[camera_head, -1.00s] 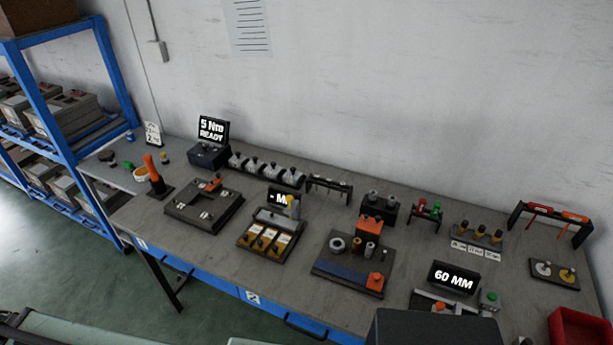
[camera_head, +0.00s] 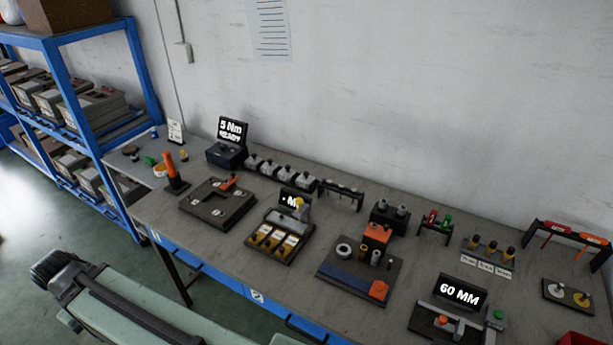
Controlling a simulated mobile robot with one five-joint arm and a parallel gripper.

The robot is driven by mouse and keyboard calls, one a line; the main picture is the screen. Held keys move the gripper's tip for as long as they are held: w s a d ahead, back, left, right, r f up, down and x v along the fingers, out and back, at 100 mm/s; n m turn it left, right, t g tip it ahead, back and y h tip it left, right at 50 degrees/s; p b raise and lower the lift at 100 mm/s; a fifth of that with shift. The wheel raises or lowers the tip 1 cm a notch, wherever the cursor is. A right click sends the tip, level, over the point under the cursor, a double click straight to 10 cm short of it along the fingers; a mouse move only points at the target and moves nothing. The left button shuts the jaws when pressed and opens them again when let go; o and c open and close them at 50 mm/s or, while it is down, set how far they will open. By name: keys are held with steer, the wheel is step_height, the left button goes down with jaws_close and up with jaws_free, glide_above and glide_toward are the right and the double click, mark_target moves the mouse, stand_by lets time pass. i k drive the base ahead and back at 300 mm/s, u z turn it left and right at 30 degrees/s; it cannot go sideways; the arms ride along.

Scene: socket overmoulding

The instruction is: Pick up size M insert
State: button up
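A dark tray (camera_head: 253,251) with yellow-and-white pieces in slots stands mid-bench, with a small screen (camera_head: 293,202) behind it that reads "M". Farther right, a small rack (camera_head: 487,262) holds three upright pieces with yellow and black parts, with white labels in front that are too small to read. I cannot tell which piece is the size M insert. My gripper is not in view; only a pale green and dark part that appears to be my own body shows at the lower left.
The long grey bench (camera_head: 215,270) runs along the wall. A black fixture with an orange block (camera_head: 376,233), a "60 MM" screen (camera_head: 460,291), a "5 Nm READY" screen (camera_head: 232,131) and a tool rack (camera_head: 567,231) stand on it. A blue shelf (camera_head: 60,75) is at left.

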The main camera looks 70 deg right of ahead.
mark_target(287, 174)
steer(key=z, duration=0.5)
steer(key=i, duration=1)
steer(key=u, duration=0.05)
